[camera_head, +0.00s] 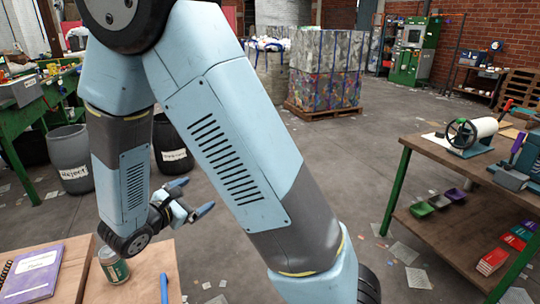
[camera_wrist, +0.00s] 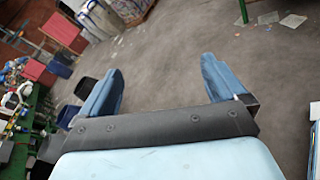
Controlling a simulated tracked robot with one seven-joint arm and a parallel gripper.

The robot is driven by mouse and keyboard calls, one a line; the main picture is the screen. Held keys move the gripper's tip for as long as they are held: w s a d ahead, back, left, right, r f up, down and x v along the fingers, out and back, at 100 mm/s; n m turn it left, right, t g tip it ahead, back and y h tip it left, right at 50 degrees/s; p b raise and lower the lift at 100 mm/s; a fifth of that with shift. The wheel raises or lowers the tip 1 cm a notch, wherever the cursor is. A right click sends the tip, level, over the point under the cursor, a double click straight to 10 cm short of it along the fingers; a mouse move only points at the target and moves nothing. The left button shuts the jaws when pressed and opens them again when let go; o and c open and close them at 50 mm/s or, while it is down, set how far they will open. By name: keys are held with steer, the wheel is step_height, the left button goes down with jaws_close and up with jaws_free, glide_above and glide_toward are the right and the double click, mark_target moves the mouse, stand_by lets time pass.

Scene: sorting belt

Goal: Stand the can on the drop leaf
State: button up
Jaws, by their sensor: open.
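A small green can (camera_head: 117,271) with a pale top stands upright on a wooden surface (camera_head: 145,280) at the lower left of the head view. Part of my arm covers its upper edge. I cannot tell whether this surface is the drop leaf. My gripper (camera_head: 192,196) is to the right of and beyond the can in the head view, apart from it. In the wrist view my gripper (camera_wrist: 160,70) is open, with both blue fingers spread and only floor between them. The can does not show in the wrist view.
A purple book (camera_head: 35,272) and a blue marker (camera_head: 164,288) lie near the can. A wooden workbench (camera_head: 440,150) with tools stands at right. The middle floor is mostly open, with scattered paper.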

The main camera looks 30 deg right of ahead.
steer(key=s+d+r+m+g+y, duration=0.4)
steer(key=s+d+r+m+g, duration=0.45)
steer(key=s+d+m, duration=0.4)
steer(key=s+r+m+t+y, duration=0.4)
steer(key=s+r+m+y, duration=0.3)
steer(key=r, duration=0.3)
steer(key=shift+s+d+t+y, duration=0.25)
steer(key=shift+d+t+y, duration=0.1)
steer(key=shift+y, duration=0.35)
